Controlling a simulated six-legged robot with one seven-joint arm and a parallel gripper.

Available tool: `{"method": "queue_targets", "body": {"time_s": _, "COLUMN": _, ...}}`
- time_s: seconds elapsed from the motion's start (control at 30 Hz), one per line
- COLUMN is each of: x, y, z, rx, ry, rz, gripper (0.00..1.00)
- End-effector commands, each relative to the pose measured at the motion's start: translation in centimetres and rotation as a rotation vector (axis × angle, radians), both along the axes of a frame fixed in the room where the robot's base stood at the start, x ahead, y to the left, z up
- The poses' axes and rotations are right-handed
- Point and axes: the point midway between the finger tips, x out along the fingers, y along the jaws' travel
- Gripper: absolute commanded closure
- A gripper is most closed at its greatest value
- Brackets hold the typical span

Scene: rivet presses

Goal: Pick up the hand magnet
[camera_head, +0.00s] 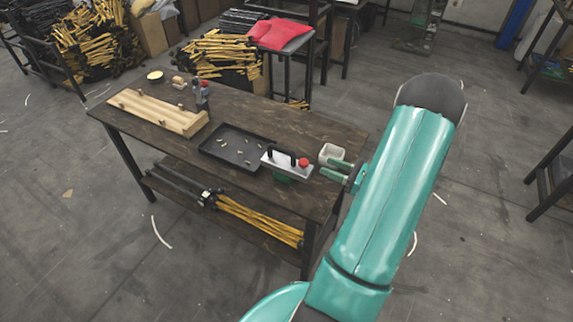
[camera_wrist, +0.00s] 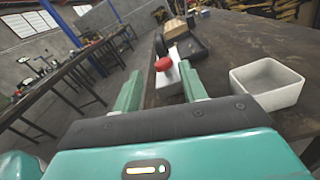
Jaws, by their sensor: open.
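The hand magnet (camera_head: 287,168) is a pale block with a black handle and a red knob at its right end. It is at the front edge of the dark table, with a green part showing below it. In the wrist view the hand magnet (camera_wrist: 171,86) lies ahead, between and beyond my fingertips, its red knob nearest. My gripper (camera_head: 338,170) is at the table's right front edge, to the right of the magnet and apart from it. In the wrist view the two green fingers of my gripper (camera_wrist: 160,82) are spread, with nothing held between them.
A small white open box (camera_head: 332,153) stands close behind my fingers. A black tray (camera_head: 212,152) with several small brass pieces lies left of the magnet. A wooden board (camera_head: 155,109) with pegs lies further left. The table's (camera_head: 290,122) back right part is bare.

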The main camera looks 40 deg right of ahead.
Motion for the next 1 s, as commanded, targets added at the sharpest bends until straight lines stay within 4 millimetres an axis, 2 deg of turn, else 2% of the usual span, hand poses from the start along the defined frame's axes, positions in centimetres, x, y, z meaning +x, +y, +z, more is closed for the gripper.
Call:
{"method": "queue_targets", "body": {"time_s": 0.3, "x": 5.8, "y": 2.2, "z": 0.0, "rx": -0.002, "ry": -0.001, "rz": 0.009, "gripper": 0.58}}
{"method": "queue_targets", "body": {"time_s": 0.63, "x": 8.3, "y": 3.2, "z": 0.0, "rx": -0.002, "ry": 0.000, "rz": 0.009, "gripper": 0.58}}
{"method": "queue_targets", "body": {"time_s": 0.9, "x": 11.8, "y": 4.6, "z": -0.2, "rx": -0.003, "ry": 0.000, "rz": 0.008, "gripper": 0.58}}
{"method": "queue_targets", "body": {"time_s": 1.0, "x": 12.0, "y": 4.7, "z": -0.2, "rx": -0.003, "ry": 0.001, "rz": 0.006, "gripper": 0.58}}
